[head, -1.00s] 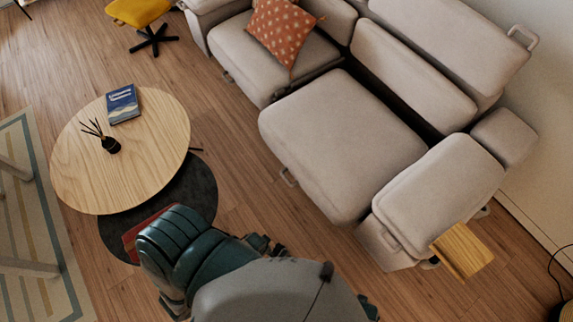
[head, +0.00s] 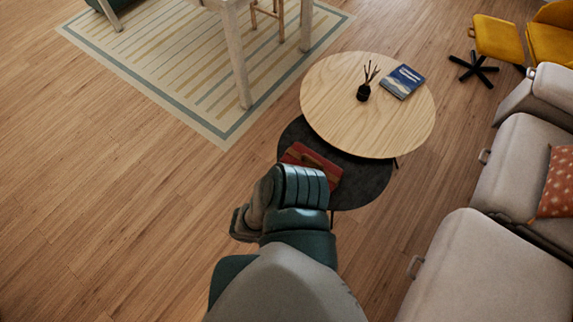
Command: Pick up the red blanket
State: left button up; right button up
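No red blanket can be made out for sure in the head view. A flat red item (head: 318,161) with a brownish strip lies on the dark round lower table (head: 365,177). It looks stiff, and I cannot tell whether it is a folded cloth. My own teal and grey body parts cover the bottom centre and reach up near this item, hiding part of the lower table. No gripper fingers show in the head view.
A round wooden table (head: 350,120) overlaps the dark one and bears a blue book (head: 402,81) and a black reed diffuser (head: 364,91). A beige sofa (head: 490,275) stands at right. A striped rug (head: 190,75) lies behind. The wooden floor (head: 110,190) at left is clear.

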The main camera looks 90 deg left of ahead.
aim_at(298, 155)
jog(key=u, duration=2.55)
